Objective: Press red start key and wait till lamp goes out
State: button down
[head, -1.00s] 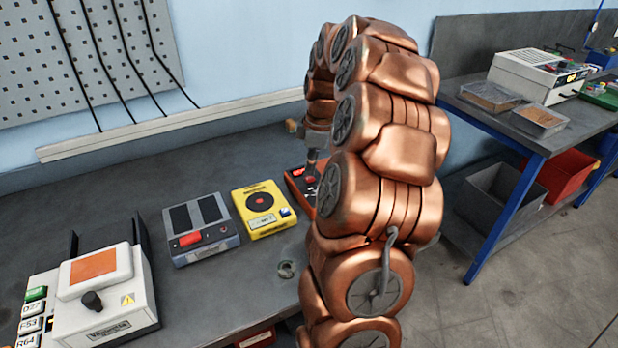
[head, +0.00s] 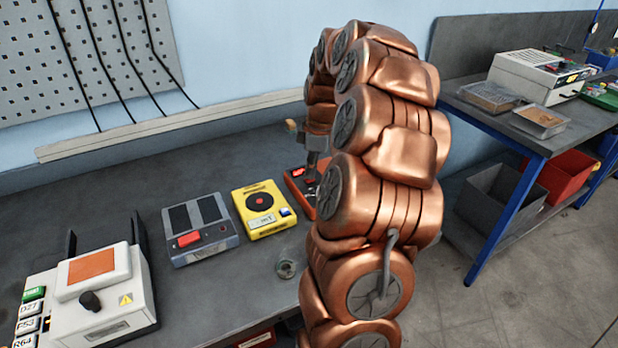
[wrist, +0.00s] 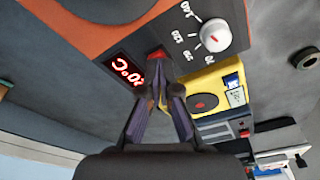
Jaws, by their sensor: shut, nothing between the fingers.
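In the wrist view, the orange device (wrist: 60,30) has a grey top with a lit red display (wrist: 125,72) reading about 20°C and a white dial (wrist: 203,36). A red key (wrist: 157,61) sits between them. My gripper (wrist: 160,88) is shut and empty, its tips right at this key; I cannot tell whether they touch or press it. In the head view, the orange device (head: 296,186) is partly hidden behind my arm, with my gripper (head: 311,178) over it. I cannot make out a separate lamp on it.
Left of it stand a yellow device (head: 263,223) with a black-and-red disc and a grey device (head: 190,258) with a red key. A white machine (head: 115,308) is at the front left. A steel ring (head: 286,269) lies on the bench. A second bench stands right.

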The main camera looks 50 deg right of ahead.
jog(key=shift+f, duration=0.25)
jog(key=shift+r, duration=0.15)
jog(key=shift+r+p, duration=0.45)
jog(key=shift+r, duration=2.5)
jog(key=shift+a, duration=0.1)
